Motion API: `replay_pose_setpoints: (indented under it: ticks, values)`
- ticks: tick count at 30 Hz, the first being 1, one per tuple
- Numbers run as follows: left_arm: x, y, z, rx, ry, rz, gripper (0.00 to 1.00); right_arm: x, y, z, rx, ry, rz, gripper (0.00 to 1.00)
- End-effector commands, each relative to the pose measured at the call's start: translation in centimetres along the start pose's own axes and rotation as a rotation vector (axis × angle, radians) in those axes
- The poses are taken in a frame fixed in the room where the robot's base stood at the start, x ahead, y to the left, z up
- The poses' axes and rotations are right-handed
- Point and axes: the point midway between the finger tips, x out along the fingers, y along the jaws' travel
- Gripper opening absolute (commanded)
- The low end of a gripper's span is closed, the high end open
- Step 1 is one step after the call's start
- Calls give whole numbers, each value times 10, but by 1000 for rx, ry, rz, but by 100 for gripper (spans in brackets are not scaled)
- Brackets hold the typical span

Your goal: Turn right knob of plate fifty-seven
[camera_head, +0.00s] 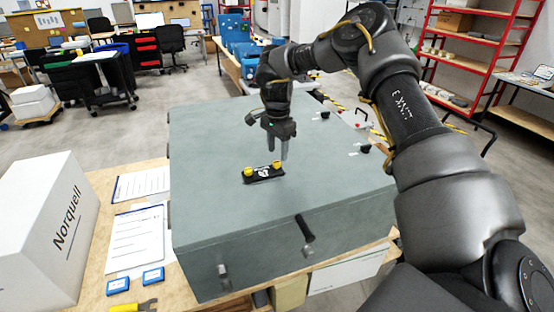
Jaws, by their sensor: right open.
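A small black plate (264,174) lies on top of the grey analyser box (215,145). It carries a white marking too small to read for certain. Its left yellow knob (248,172) and right yellow knob (277,165) stand at its two ends. My right gripper (278,150) points down over the box, close to the right knob, with its fingers apart and nothing between them. One finger shows just beside and above the right knob; I cannot tell whether it touches. My left gripper is out of the picture.
The box top around the plate is clear.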

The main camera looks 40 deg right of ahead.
Motion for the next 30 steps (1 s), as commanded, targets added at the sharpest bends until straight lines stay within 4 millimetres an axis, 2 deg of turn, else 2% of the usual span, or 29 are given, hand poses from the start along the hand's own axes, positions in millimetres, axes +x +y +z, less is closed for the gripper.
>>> replay_pose_setpoints:
  ticks: [6,9,20,30]
  values:
    - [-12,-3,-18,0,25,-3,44,28,0,1,-2,1,2,45]
    - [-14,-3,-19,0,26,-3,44,37,-1,2,-4,0,0,45]
    - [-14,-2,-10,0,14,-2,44,42,-2,2,-4,0,-1,44]
    - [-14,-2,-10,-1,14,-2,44,42,-2,2,-3,0,-2,0]
